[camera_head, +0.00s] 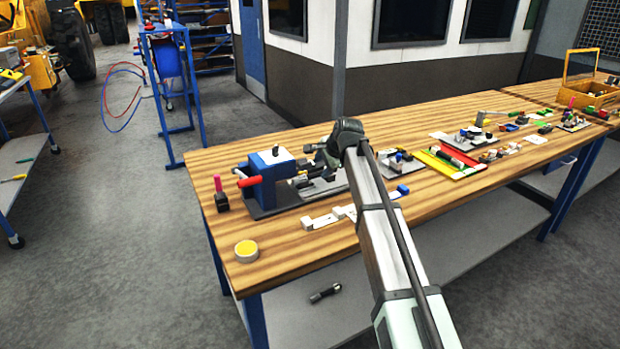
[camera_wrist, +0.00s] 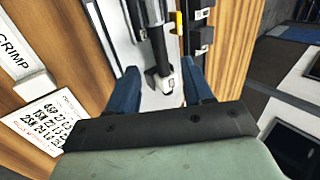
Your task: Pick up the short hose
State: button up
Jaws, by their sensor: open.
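In the wrist view, a short black hose (camera_wrist: 156,35) with a pale metal end fitting (camera_wrist: 163,74) lies over a light surface, between the two blue fingers of my gripper (camera_wrist: 162,88). The fingers are apart, one on each side of the fitting, and I see no firm contact. The hose's far end runs out of the frame. In the head view, my gripper (camera_head: 322,158) is low over the workbench, right of the blue machine, and mostly hidden by my arm. Another short dark piece with thicker ends (camera_head: 325,293) lies on the lower shelf.
The blue machine (camera_head: 268,178) with a red handle stands left on the wooden workbench (camera_head: 300,254). A "CRIMP" label (camera_wrist: 16,62) shows in the wrist view.

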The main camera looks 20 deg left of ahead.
aim_at(317, 174)
jog(key=shift+x, duration=2.95)
jog(key=shift+r, duration=0.1)
grip_shut()
